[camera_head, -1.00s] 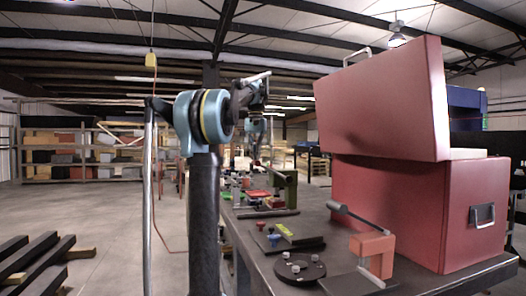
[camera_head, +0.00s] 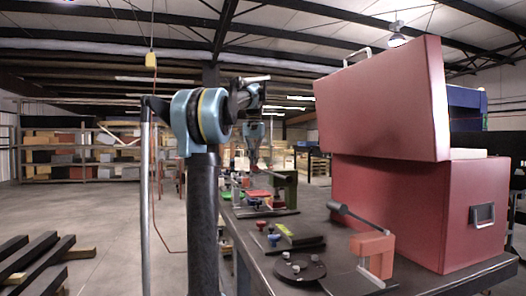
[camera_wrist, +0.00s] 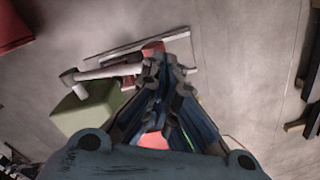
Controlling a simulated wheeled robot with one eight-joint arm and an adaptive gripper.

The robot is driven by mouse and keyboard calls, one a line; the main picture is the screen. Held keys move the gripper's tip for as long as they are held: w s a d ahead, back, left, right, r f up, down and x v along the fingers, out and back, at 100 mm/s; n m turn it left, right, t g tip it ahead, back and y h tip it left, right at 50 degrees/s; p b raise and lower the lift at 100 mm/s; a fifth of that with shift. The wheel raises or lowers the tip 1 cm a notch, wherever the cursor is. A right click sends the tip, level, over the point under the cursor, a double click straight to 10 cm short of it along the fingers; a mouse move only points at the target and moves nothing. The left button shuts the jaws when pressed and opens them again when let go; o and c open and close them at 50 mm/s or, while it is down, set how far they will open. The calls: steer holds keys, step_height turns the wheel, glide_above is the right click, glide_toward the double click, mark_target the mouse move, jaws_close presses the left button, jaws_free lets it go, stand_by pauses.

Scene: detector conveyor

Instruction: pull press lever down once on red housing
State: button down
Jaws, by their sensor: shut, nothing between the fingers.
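A press with a salmon-red housing (camera_head: 374,253) stands at the near part of the table in the head view. Its grey lever (camera_head: 352,215) slopes up to the left, ending in a thick grip. A second press with a green housing (camera_head: 287,190) stands farther back. My gripper (camera_head: 253,170) is over the far part of the table, well away from the salmon-red press. In the wrist view my gripper (camera_wrist: 165,68) is shut and empty, beside the green housing (camera_wrist: 88,108) and a pale lever-like bar (camera_wrist: 102,72). It partly covers a red piece (camera_wrist: 153,50).
A large red toolbox (camera_head: 420,215) with a raised lid stands behind the salmon-red press. A dark round disc with knobs (camera_head: 299,267) lies left of the press. Small coloured parts clutter the table farther back. Open floor (camera_head: 110,225) lies to the left.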

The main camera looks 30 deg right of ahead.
mark_target(252, 166)
steer(key=shift+a+f, duration=0.2)
steer(key=shift+f, duration=0.6)
steer(key=shift+w+f, duration=0.1)
steer(key=shift+f, duration=0.1)
steer(key=shift+a+f, duration=0.2)
steer(key=shift+f, duration=0.65)
steer(key=shift+f, duration=2.55)
stand_by(1.1)
